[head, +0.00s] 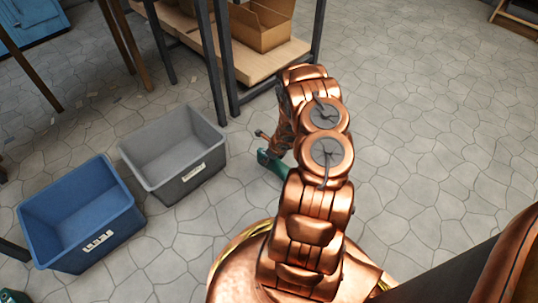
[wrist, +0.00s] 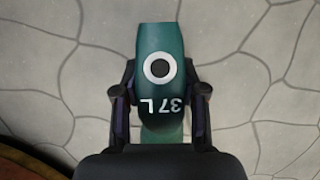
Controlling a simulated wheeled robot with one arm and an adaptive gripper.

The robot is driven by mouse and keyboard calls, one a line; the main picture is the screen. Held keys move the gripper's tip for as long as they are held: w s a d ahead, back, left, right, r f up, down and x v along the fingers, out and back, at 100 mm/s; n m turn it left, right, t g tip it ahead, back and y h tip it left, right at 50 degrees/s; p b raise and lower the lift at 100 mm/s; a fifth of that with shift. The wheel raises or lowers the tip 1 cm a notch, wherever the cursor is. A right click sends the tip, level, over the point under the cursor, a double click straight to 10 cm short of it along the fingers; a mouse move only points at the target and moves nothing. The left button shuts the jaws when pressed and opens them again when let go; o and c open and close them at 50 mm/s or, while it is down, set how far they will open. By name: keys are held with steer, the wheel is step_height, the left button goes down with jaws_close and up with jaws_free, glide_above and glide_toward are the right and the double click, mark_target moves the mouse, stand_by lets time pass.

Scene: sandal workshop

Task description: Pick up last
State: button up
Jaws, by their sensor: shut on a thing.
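The last is a green, foot-shaped form marked "37 L", with a white ring around a dark hole. In the wrist view the last (wrist: 160,40) sits between the fingers of my gripper (wrist: 160,98), which is shut on it. Stone floor shows behind it. In the head view part of the green last (head: 270,163) shows left of my arm, with the grey floor around it. My arm hides much of my gripper there, and I cannot tell how high the last is above the floor.
A grey bin (head: 175,158) and a blue bin (head: 82,215), both looking empty, stand on the floor at left. A dark-legged table with a low wooden shelf (head: 250,72) holds a cardboard box (head: 262,25) at the back.

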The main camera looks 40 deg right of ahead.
steer(key=s+a+r, duration=0.1)
steer(key=s+a, duration=0.6)
steer(key=a, duration=0.4)
steer(key=shift+s+r+p, duration=0.15)
steer(key=shift+s+p, duration=0.25)
steer(key=shift+a, duration=0.1)
steer(key=shift+s, duration=0.1)
